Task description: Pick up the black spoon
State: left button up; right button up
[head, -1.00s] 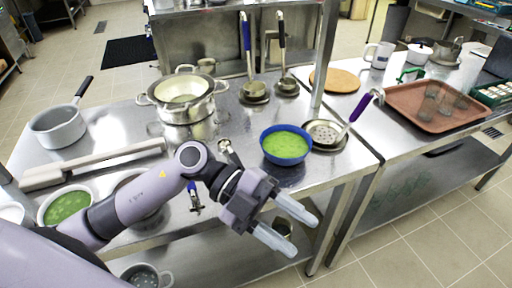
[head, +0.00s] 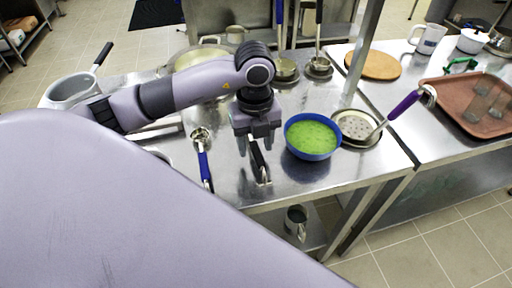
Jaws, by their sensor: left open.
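A black-handled spoon (head: 259,164) lies near the front edge of the steel table (head: 330,178), with a shiny metal part at its near end. My left gripper (head: 256,148) points down over it, with its fingers open on either side of the black handle in the picture. I cannot tell how high the fingertips are above the table. The gripper hides the spoon's far end. My right gripper is not in view.
A blue bowl of green soup (head: 312,137) stands close to the right of the gripper. A blue-handled ladle (head: 204,164) lies to the left. A skimmer with a purple handle (head: 404,104) rests on a plate at right. A large pot (head: 200,57) stands behind my arm.

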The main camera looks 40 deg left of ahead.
pick_arm(q)
jog(key=shift+f, duration=1.3)
grip_shut()
jog(key=shift+r, duration=0.1)
